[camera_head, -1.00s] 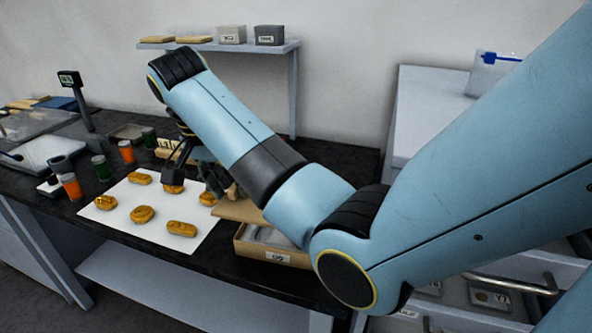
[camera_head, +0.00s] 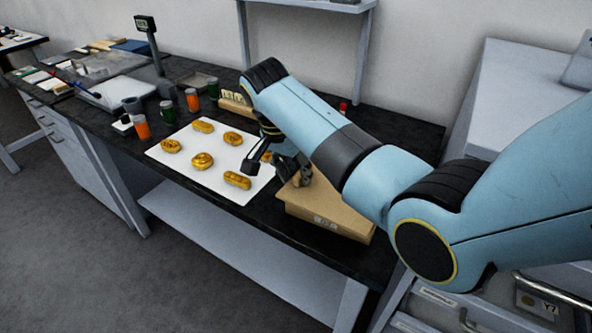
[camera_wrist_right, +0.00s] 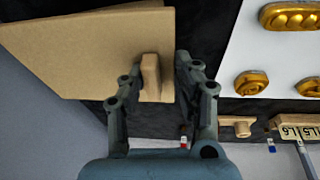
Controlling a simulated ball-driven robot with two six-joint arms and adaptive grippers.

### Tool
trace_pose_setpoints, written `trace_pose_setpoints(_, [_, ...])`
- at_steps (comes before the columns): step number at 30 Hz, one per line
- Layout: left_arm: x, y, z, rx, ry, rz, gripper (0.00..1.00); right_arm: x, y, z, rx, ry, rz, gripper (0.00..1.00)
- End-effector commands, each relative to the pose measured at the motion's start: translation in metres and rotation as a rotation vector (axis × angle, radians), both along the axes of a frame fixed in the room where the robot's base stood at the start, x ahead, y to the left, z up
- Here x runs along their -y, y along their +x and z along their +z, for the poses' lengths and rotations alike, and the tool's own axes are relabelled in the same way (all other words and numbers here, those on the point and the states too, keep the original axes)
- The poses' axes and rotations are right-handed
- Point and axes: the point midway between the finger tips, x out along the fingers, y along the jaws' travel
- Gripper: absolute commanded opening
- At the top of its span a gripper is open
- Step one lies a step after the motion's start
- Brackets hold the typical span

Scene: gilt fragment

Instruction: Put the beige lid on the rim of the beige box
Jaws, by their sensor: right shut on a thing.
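The beige lid (camera_head: 325,205) is a flat panel with a small upright grip block, and it lies over the beige box (camera_head: 347,231). In the head view the lid covers the box's opening, and only part of the box's front wall with a label shows below it. Whether the lid touches the rim all round cannot be told. My right gripper (camera_head: 283,175) is above the lid's left part. In the right wrist view my right gripper (camera_wrist_right: 158,85) is shut on the grip block of the lid (camera_wrist_right: 75,52). My left gripper is not in view.
A white sheet (camera_head: 190,152) with several golden ornate pieces lies left of the box. Orange and green jars (camera_head: 192,100) stand behind it. A labelled beige box (camera_head: 233,102) stands behind the sheet. The counter's front edge runs close to the beige box.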

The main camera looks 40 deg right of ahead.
Motion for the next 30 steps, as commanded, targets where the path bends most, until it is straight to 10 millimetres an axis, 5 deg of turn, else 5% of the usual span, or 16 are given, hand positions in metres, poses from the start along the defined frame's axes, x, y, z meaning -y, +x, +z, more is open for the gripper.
trace_pose_setpoints(3, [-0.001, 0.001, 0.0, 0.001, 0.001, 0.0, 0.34, 0.0, 0.0, 0.0, 0.0, 0.0, 0.0, 0.0])
trace_pose_setpoints(4, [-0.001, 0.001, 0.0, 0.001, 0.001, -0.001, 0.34, 0.0, 0.0, -0.001, 0.0, 0.0, 0.0, 0.32])
trace_pose_setpoints(9, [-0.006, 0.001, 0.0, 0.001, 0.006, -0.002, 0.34, 0.0, 0.0, 0.0, 0.0, 0.0, 0.0, 0.54])
trace_pose_setpoints(20, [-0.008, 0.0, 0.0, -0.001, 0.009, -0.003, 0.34, -0.002, 0.0, 0.006, 0.001, 0.0, 0.0, 0.54])
trace_pose_setpoints(30, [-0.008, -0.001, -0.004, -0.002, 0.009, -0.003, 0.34, -0.02, 0.002, 0.073, 0.005, 0.002, 0.001, 0.54])
